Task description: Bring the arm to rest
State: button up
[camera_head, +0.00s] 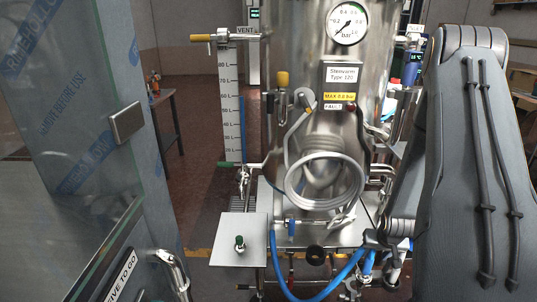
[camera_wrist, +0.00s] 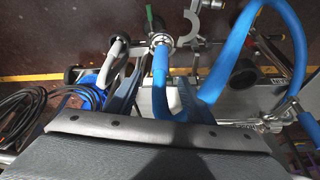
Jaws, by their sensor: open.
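My arm (camera_head: 462,150) in its grey padded cover stands large along the right side of the head view. Its lower end is beside the steel vessel's fittings, and I cannot make out the jaws there. In the wrist view my gripper (camera_wrist: 160,101) is partly seen beyond a grey padded edge, with dark blue-grey fingers spread apart.
A blue hose (camera_head: 285,283) loops below. A film-covered glass door (camera_head: 75,110) stands left. Black cables (camera_wrist: 22,112) lie on the floor.

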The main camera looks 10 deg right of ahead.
jog(key=s+a+r+n+g+y, duration=0.1)
jog(key=a+r+n+g, duration=0.15)
jog(key=a+r, duration=1.4)
jog(key=s+a+r+n, duration=0.1)
jog(key=s+a+r, duration=0.4)
jog(key=s+a, duration=0.1)
jog(key=s+a+r+n+g+y, duration=0.1)
jog(key=s+a+r+n, duration=0.1)
jog(key=s+a+r, duration=0.3)
jog(key=s+a, duration=0.1)
jog(key=a, duration=0.2)
jog(key=shift+a, duration=0.4)
jog(key=shift+r+g, duration=0.1)
jog(key=shift+g, duration=0.15)
